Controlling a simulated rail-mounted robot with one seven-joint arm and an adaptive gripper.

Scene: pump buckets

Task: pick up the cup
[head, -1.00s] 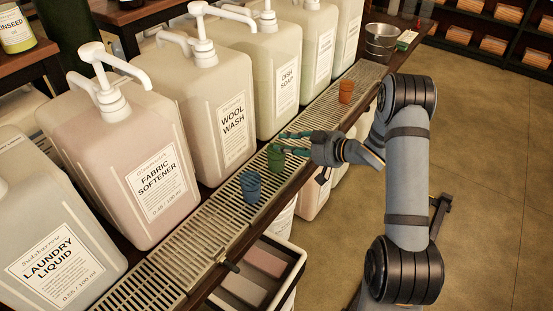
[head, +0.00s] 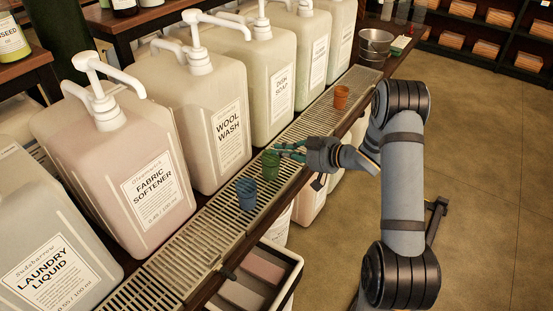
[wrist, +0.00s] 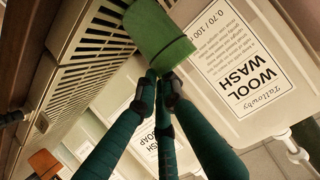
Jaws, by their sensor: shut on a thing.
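The green cup (head: 270,166) is upright at the drip grate, in front of the wool wash container. My gripper (head: 284,150) comes in from the right with its fingers drawn together on the cup's near upper side. In the wrist view the green cup (wrist: 160,35) is just beyond the fingertips (wrist: 160,80), which meet at its edge. Whether the cup's base touches the grate cannot be told. A blue cup (head: 246,194) stands on the grate to the left, and an orange cup (head: 340,97) stands farther along it.
Large pump containers, including fabric softener (head: 115,165) and wool wash (head: 205,120), line the back of the grate (head: 210,240). A metal bucket (head: 374,47) stands at the far end. An open tray (head: 255,285) lies below the front edge.

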